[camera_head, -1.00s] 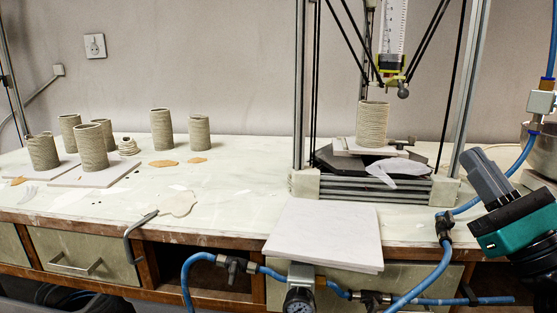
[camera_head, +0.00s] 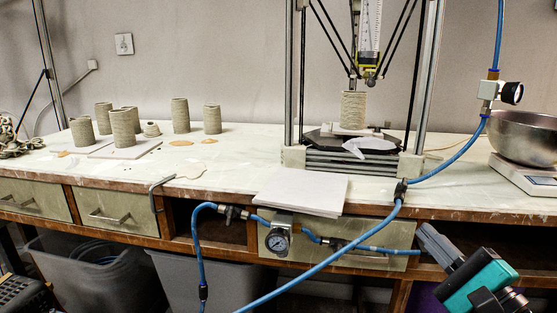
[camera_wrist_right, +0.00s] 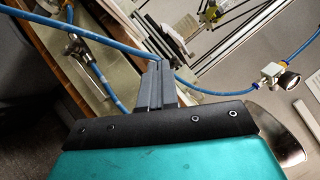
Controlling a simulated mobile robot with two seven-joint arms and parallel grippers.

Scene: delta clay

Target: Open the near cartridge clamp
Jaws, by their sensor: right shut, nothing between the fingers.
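The clear, scaled cartridge (camera_head: 371,25) hangs upright in the delta clay printer. A yellow-green holder (camera_head: 368,58) grips its lower end, with a dark round knob (camera_head: 370,82) beneath; this is small, and I cannot tell whether a clamp there is open or shut. My right gripper (camera_head: 428,238) is at the lower right, in front of the bench drawers, well below and right of the cartridge. Its grey fingers (camera_wrist_right: 157,70) are together and empty in the right wrist view. My left gripper is not in view.
Blue hose (camera_head: 330,262) loops across the bench front, close to my right gripper, past a pressure gauge (camera_head: 278,241). A steel bowl (camera_head: 522,138) stands on a scale at the right. White boards (camera_head: 300,190) lie at the front edge. Clay cylinders (camera_head: 124,128) stand at the left.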

